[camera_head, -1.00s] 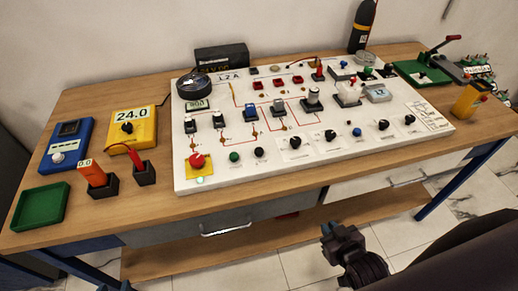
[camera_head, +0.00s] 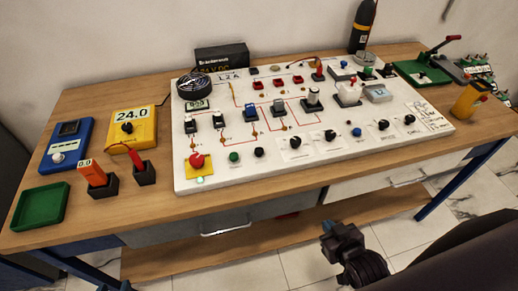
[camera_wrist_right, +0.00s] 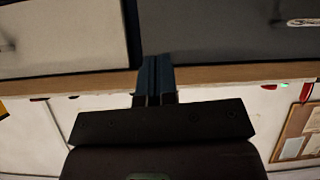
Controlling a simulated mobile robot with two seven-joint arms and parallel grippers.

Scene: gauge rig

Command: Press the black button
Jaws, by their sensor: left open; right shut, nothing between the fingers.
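The black button (camera_head: 259,152) is a small round knob on the front part of the white panel (camera_head: 215,178), just right of a green button (camera_head: 234,156). Nothing touches it. My right gripper (camera_head: 327,228) is below and to the right of it in the head view, in front of the table's edge and apart from the panel. Its fingers also show shut and empty in the right wrist view (camera_wrist_right: 155,75). The black button cannot be made out in the wrist view. My left gripper is not clearly in view.
A red mushroom button (camera_head: 197,160) on a yellow base stands left of the green button. Several black knobs (camera_head: 330,134) are to the right. An orange probe (camera_head: 92,172), a yellow meter (camera_head: 133,130) and a green tray (camera_head: 40,205) lie left. Drawers (camera_head: 215,228) hang below the tabletop.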

